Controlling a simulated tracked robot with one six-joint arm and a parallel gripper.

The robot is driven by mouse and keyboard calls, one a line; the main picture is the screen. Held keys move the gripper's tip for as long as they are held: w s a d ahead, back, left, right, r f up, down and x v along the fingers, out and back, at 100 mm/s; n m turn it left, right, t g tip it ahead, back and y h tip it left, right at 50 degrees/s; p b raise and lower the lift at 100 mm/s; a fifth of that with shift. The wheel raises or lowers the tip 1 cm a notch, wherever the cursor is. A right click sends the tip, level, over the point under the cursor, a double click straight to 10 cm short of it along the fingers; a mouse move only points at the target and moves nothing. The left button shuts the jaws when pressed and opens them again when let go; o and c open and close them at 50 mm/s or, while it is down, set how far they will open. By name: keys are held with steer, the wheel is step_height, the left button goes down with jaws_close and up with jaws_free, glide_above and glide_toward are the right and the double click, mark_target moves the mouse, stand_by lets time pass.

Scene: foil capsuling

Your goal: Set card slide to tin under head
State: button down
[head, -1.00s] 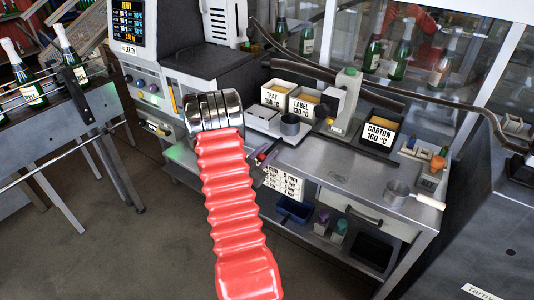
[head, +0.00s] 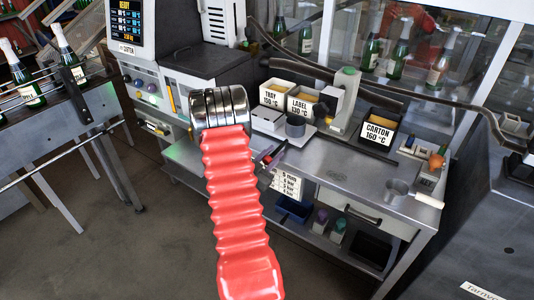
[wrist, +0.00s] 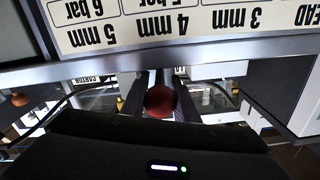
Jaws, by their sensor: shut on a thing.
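A white card (head: 286,184) with mm and bar values hangs at the front of the workbench; my gripper covers its left part in the head view. In the wrist view the card (wrist: 190,22) appears upside down, with 3 mm, 4 mm, 5 mm and a bar row readable. My gripper (wrist: 160,95) is shut on a round red knob (wrist: 160,100), close to the card's edge. In the head view my gripper (head: 268,158) is small and dark, at the bench's front edge. Which value the slide marks cannot be told.
A machine with a READY screen (head: 127,20) stands at left. Open floor lies in front.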

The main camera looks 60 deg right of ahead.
mark_target(304, 168)
steer(key=s, duration=0.4)
steer(key=s+a, duration=0.1)
steer(key=s, duration=0.3)
steer(key=s+a, duration=0.1)
steer(key=s, duration=0.3)
steer(key=shift+s, duration=0.4)
steer(key=c, duration=1.4)
jaws_free()
steer(key=a, duration=0.4)
steer(key=w+a, duration=0.1)
steer(key=a, duration=0.3)
steer(key=w+a, duration=0.1)
steer(key=a, duration=0.3)
steer(key=shift+d, duration=0.1)
steer(key=shift+f, duration=0.1)
